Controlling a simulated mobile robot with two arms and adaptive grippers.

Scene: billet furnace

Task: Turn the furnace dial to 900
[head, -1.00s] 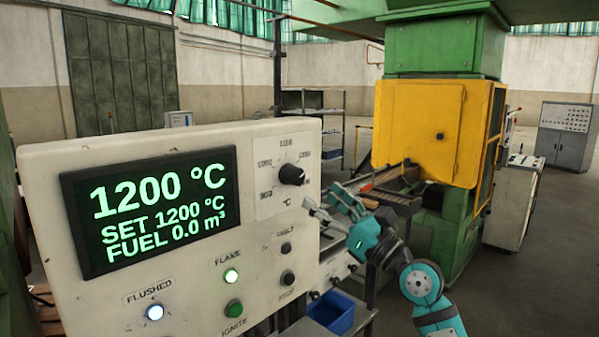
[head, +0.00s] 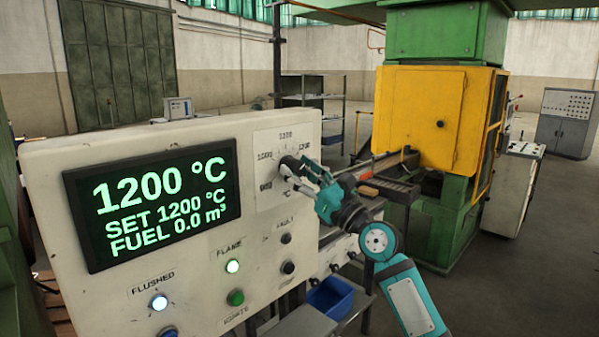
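The furnace dial (head: 287,164) is a dark knob on a white scale plate (head: 268,141) at the upper right of the control panel in the head view. The display (head: 152,205) reads 1200 °C, SET 1200 °C and FUEL 0.0 m³. My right gripper (head: 293,171) is at the dial, its fingertips overlapping the knob and partly hiding it. I cannot tell whether the fingers are pressed on the knob or just around it. My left gripper is out of view.
The panel (head: 110,149) also has a lit white FLUSHED lamp (head: 158,302), a lit FLAME lamp (head: 232,266), a green ignite button (head: 235,297) and dark knobs. A yellow furnace housing (head: 430,120) stands behind right. A blue bin (head: 331,298) sits low beside the panel.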

